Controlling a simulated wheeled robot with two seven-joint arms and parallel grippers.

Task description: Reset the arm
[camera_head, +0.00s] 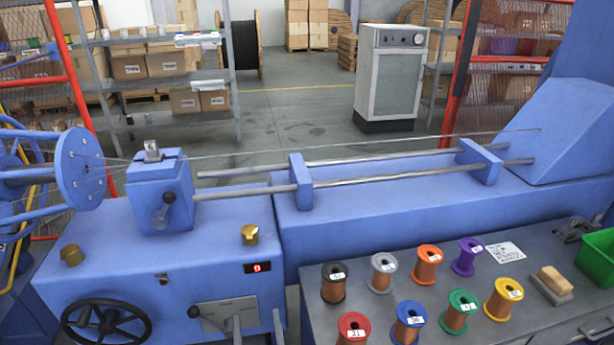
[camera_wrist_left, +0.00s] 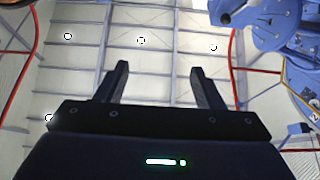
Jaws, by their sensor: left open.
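My left gripper (camera_wrist_left: 160,88) shows in the left wrist view. Its two dark fingers stand wide apart with nothing between them. Beyond the fingers is a pale panelled surface with beams and small round lights, which looks like the ceiling. A blue machine part (camera_wrist_left: 262,22) shows at the upper right of that view, apart from the fingers. In the head view I cannot clearly make out either gripper. My right gripper is not in view.
The blue strander (camera_head: 390,190) runs across the head view, with a handwheel (camera_head: 105,322) at lower left. A table (camera_head: 450,275) at lower right holds several wire spools, a brush (camera_head: 553,283) and a green bin (camera_head: 598,258). A grey cabinet (camera_head: 390,75) stands on open floor behind.

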